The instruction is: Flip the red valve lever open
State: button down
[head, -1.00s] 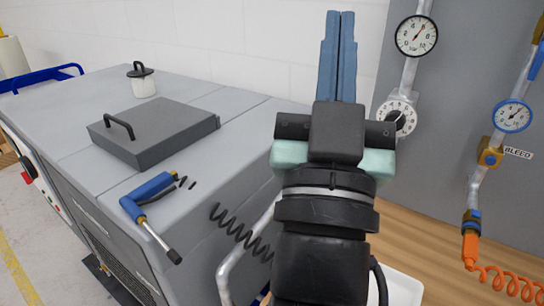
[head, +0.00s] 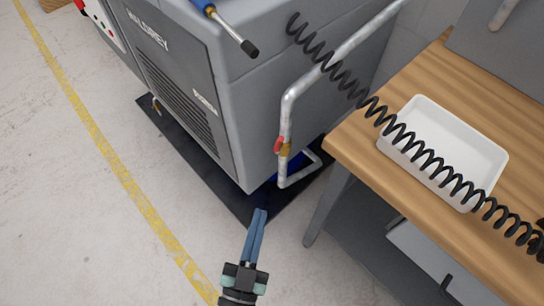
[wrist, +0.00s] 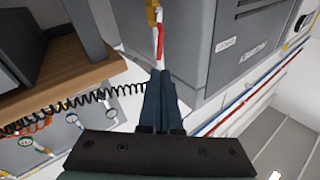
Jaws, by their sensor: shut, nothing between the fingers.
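The red valve lever (head: 279,144) is on a brass valve (head: 285,150) on the grey pipe (head: 287,112) at the machine's right corner. In the wrist view the red lever (wrist: 160,42) shows just beyond my fingertips, with the brass fitting (wrist: 152,14) above it in the picture. My gripper (head: 261,212) has its two blue fingers together and empty. In the head view its tips are below and slightly left of the lever, with a visible gap. The wrist view also shows the closed fingers (wrist: 160,74). The lever looks small, and its exact angle is hard to tell.
The grey machine (head: 170,75) stands on a dark mat (head: 190,145). A wooden bench (head: 370,175) with a white tray (head: 412,116) is at right, and a black coiled hose (head: 405,135) hangs across it. The floor (head: 90,220) at left is clear.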

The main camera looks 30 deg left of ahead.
aim_at(277, 146)
jog(key=x, duration=1.3)
jog(key=shift+w+r+p, duration=0.15)
jog(key=shift+w+p, duration=0.1)
jog(key=shift+p, duration=0.1)
jog(key=shift+r, duration=0.1)
jog(key=shift+r+p, duration=0.25)
jog(key=shift+p, duration=0.3)
jog(key=shift+w+a+r+n+g+p, duration=0.1)
jog(key=shift+w+a+n+g+p, duration=0.15)
jog(key=shift+a+n+p, duration=0.25)
jog(key=shift+w+a+r+n+g+p, duration=0.1)
jog(key=shift+a+n+g+p, duration=0.3)
jog(key=shift+n+p, duration=0.1)
jog(key=shift+f, duration=0.1)
